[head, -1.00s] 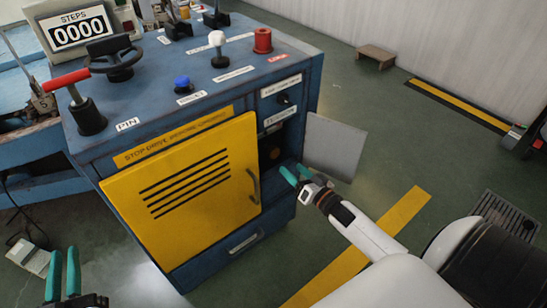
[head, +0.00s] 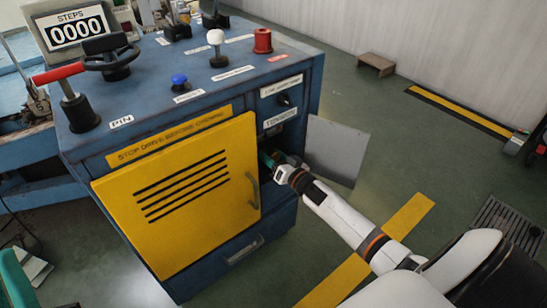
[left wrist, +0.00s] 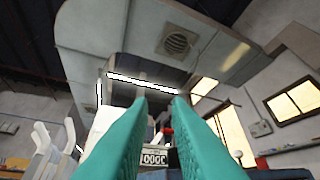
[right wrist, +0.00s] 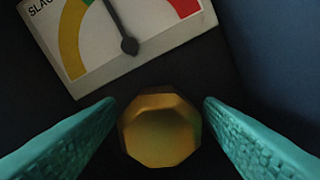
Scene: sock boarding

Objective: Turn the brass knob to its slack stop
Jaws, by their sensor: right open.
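The brass knob (right wrist: 160,130), a faceted gold-coloured knob, shows in the right wrist view below a dial gauge (right wrist: 150,65). The gauge has a yellow zone on the left near a partly cut-off "SLAC" label, green in the middle and red on the right. Its dark needle points up and slightly left, near the green. My right gripper (right wrist: 160,108) is open, with one finger on each side of the knob. In the head view my right gripper (head: 268,160) reaches into the cabinet recess and the knob is hidden. My left gripper (left wrist: 160,98) is open and empty, away from the cabinet.
The blue cabinet (head: 235,254) has a yellow door (head: 180,200) left of the recess and an open grey flap (head: 335,150) to its right. Levers, buttons and a handwheel (head: 110,55) stand on top. The floor at right is mostly clear.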

